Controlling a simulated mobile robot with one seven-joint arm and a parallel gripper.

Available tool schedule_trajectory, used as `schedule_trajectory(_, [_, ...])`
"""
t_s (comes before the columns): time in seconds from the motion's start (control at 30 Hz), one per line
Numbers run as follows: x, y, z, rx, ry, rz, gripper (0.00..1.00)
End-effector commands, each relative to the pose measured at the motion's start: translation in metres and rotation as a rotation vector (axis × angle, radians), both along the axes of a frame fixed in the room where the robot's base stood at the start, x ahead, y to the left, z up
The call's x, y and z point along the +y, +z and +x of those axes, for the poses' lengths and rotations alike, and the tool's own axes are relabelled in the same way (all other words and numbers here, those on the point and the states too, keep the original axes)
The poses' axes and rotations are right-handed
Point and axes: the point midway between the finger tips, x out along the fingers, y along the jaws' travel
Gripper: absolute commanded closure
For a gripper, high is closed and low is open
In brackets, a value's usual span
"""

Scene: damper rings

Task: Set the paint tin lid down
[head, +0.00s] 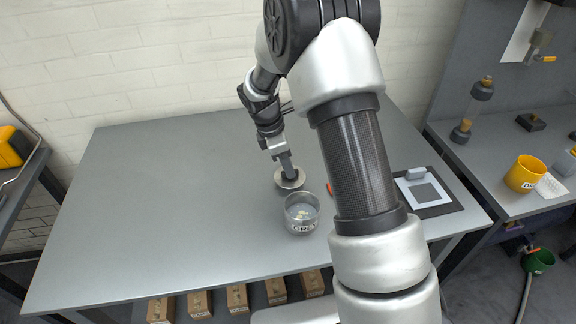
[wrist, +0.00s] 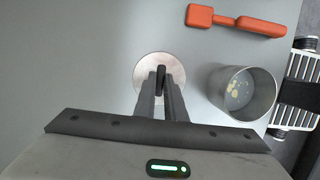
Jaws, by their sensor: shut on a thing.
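The paint tin lid (head: 283,182) is a round silver disc, low over the grey table or touching it; I cannot tell which. It also shows in the wrist view (wrist: 144,72), with a dark upright knob (wrist: 161,76) at its middle. My gripper (head: 290,177) points down at the lid and is shut on its knob; the two fingers (wrist: 161,92) close around it in the wrist view. An open metal tin (head: 301,213) with a label stands just in front of the lid in the head view. Small pale pieces lie inside the tin (wrist: 270,93), which is right of the lid in the wrist view.
An orange-red tool (wrist: 236,20) lies near the tin. A dark mat with a light square device (head: 411,184) is at the table's right. The left half of the grey table (head: 160,190) is clear. A yellow cup (head: 524,173) stands on the side bench.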

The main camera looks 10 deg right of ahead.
Motion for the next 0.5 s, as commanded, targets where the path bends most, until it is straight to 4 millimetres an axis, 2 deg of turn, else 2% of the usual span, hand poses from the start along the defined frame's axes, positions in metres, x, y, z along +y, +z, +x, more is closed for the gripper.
schedule_trajectory(0.2, [-0.0001, -0.0098, -0.0002, 0.001, 0.000, 0.000, 1.00])
schedule_trajectory(0.5, [-0.0001, -0.0099, -0.0001, 0.000, 0.000, 0.000, 1.00])
